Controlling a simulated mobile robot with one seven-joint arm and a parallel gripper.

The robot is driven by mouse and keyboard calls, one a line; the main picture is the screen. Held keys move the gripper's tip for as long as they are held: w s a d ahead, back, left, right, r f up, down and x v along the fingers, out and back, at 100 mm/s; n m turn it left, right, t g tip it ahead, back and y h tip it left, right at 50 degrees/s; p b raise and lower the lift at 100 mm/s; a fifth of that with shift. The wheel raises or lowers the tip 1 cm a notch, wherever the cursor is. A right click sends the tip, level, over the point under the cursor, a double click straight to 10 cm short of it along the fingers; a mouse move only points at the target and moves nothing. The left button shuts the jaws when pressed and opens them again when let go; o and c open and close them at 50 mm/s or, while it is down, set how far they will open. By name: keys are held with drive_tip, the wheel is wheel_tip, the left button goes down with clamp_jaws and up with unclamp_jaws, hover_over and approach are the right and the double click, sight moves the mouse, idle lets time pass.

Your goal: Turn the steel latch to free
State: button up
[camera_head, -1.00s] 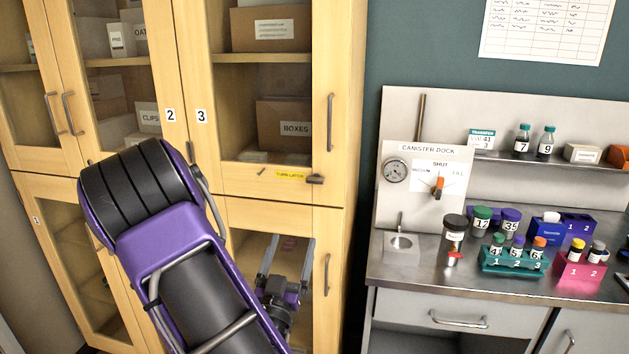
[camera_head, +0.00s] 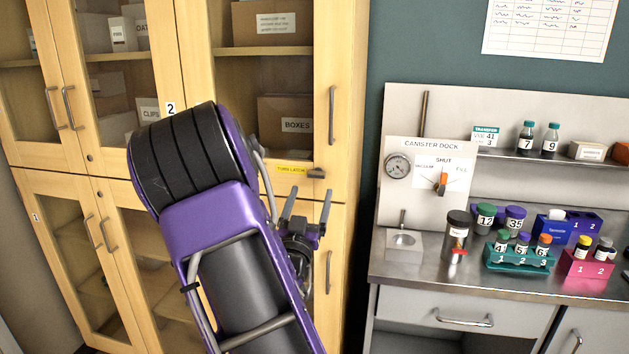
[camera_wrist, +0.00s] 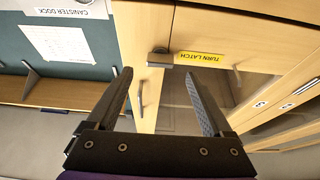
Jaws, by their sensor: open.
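The steel latch (camera_head: 316,174) is a small dark grey piece on the wooden cabinet front, at the right end of a yellow label (camera_head: 291,170). It appears to lie roughly level. My gripper (camera_head: 310,193) is just below it in the picture, its two fingers spread and pointing up toward it. In the wrist view the scene is upside down. The latch (camera_wrist: 160,58) shows there between and beyond the fingertips of my gripper (camera_wrist: 158,73), beside the TURN LATCH label (camera_wrist: 200,58). The fingers are open, empty and seem apart from the latch.
Glass-fronted doors with metal handles (camera_head: 331,115) surround the latch. My arm covers part of the cabinet's middle. To the right, a steel bench carries a canister dock (camera_head: 431,150), a dark canister (camera_head: 457,232), a teal vial rack (camera_head: 518,260) and a pink rack (camera_head: 587,268).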

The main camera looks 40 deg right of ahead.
sight(324, 172)
drive_tip(key=x, duration=0.5)
clamp_jaws()
idle(0.4)
